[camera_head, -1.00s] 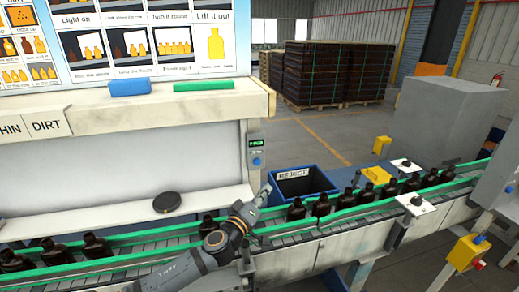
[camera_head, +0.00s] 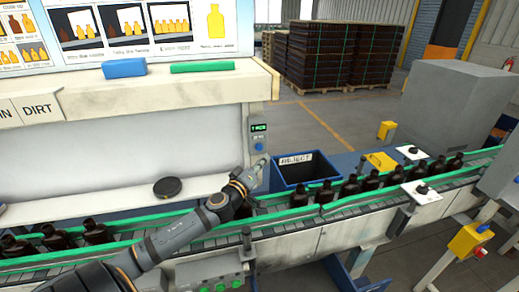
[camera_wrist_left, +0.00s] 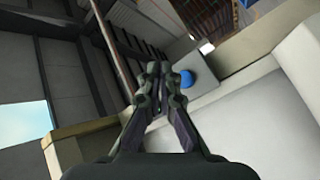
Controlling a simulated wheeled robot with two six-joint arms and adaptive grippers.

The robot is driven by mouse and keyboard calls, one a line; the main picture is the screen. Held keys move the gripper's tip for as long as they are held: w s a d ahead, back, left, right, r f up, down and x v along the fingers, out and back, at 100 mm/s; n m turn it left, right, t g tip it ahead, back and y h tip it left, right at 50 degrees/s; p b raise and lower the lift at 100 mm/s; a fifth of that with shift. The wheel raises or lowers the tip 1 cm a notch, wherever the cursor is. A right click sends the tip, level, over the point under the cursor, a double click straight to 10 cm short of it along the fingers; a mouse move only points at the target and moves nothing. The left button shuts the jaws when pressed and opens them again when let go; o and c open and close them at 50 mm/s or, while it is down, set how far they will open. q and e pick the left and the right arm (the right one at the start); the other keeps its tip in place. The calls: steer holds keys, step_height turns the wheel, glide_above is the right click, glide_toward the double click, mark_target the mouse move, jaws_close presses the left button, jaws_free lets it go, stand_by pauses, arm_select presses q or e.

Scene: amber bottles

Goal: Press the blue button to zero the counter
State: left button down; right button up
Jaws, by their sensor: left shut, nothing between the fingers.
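The counter (camera_head: 258,138) is a small grey box on the right end post of the white booth, with a lit green display. Its blue button (camera_head: 259,147) sits below the display; it also shows in the left wrist view (camera_wrist_left: 187,78), just right of the fingertips. My left gripper (camera_head: 260,163) is shut and empty, a little below the button in the head view. In the left wrist view its fingertips (camera_wrist_left: 156,70) point up close beside the button, and I cannot tell whether they touch the counter. My right gripper is not in view.
A conveyor with green rails (camera_head: 340,200) carries several amber bottles (camera_head: 326,192) past the booth. A blue reject bin (camera_head: 292,173) stands right of my left gripper. A black round object (camera_head: 167,187) lies on the booth ledge. A yellow box with a red knob (camera_head: 468,240) is at right.

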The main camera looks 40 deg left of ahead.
mark_target(259, 147)
arm_select(q)
steer(key=w+a, duration=0.2)
steer(key=shift+w+a+b, duration=0.15)
steer(key=shift+a+b, duration=0.2)
steer(key=shift+a, duration=0.05)
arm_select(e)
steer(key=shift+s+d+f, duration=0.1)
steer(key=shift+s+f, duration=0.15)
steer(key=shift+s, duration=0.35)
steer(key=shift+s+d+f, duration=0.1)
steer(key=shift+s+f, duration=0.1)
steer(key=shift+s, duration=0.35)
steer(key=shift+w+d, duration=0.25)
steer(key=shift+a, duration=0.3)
arm_select(q)
steer(key=shift+w+a, duration=0.2)
steer(key=shift+a, duration=0.05)
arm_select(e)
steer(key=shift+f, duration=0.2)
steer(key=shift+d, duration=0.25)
